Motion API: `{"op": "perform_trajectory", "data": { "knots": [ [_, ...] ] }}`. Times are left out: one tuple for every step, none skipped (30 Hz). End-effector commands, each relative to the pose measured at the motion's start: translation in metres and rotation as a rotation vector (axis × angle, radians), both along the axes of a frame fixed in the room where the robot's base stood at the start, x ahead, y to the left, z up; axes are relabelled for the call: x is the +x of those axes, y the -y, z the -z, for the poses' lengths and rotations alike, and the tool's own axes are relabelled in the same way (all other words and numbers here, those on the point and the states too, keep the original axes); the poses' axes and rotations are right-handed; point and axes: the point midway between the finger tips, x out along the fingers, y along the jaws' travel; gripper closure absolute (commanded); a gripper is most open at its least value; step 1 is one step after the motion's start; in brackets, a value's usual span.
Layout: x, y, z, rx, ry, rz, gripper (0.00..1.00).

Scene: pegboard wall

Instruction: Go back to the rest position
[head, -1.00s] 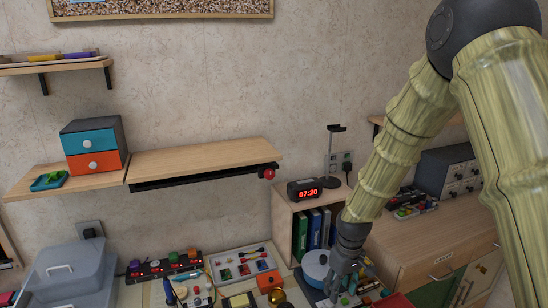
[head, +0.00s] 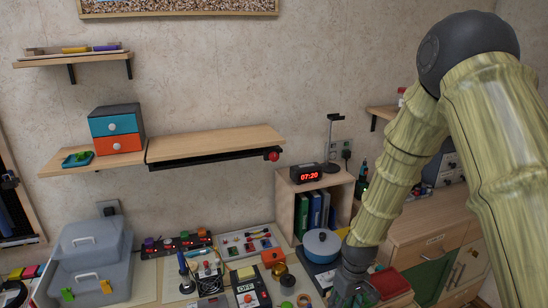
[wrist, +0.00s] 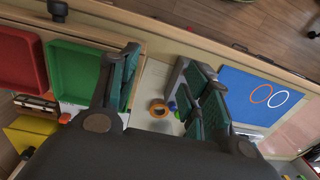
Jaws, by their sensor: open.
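My gripper (head: 352,290) hangs at the lower right of the head view, over the right part of the desk near the red tray. In the wrist view my gripper (wrist: 160,85) has its two fingers spread wide apart, open, with nothing between them. Below the gap lies the pale desk top with an orange ring (wrist: 159,109).
A blue pot (head: 321,244) stands close to the left of my gripper. A red tray (head: 390,283) lies to its right. A switch strip (head: 176,243), a yellow-and-grey OFF box (head: 250,288) and other small items crowd the desk. A shelf (head: 215,143) juts from the wall.

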Motion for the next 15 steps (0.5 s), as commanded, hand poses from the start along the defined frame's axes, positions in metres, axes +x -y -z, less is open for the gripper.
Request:
{"op": "perform_trajectory", "data": {
  "knots": [
    [-0.008,0.0,0.01,0.001,-0.004,0.009,0.52],
    [-0.012,0.0,0.017,0.001,-0.005,0.016,0.52],
    [-0.018,0.001,0.025,0.002,-0.005,0.024,0.52],
    [-0.023,0.001,0.031,0.003,-0.007,0.031,0.52],
    [-0.028,0.001,0.038,0.003,-0.005,0.038,0.52],
    [-0.036,0.002,0.049,0.004,-0.007,0.05,0.52],
    [-0.043,0.002,0.056,0.004,-0.008,0.059,0.52],
    [-0.051,0.003,0.066,0.004,-0.01,0.07,0.52],
    [-0.063,0.003,0.078,0.004,-0.011,0.085,0.52],
    [-0.073,0.004,0.088,0.005,-0.013,0.098,0.52],
    [-0.082,0.004,0.097,0.004,-0.012,0.112,0.52],
    [-0.097,0.005,0.11,0.004,-0.013,0.13,0.52],
    [-0.108,0.006,0.12,0.003,-0.013,0.143,0.52],
    [-0.119,0.006,0.128,0.003,-0.013,0.158,0.52],
    [-0.134,0.007,0.139,0.002,-0.013,0.176,0.52]
  ]
}}
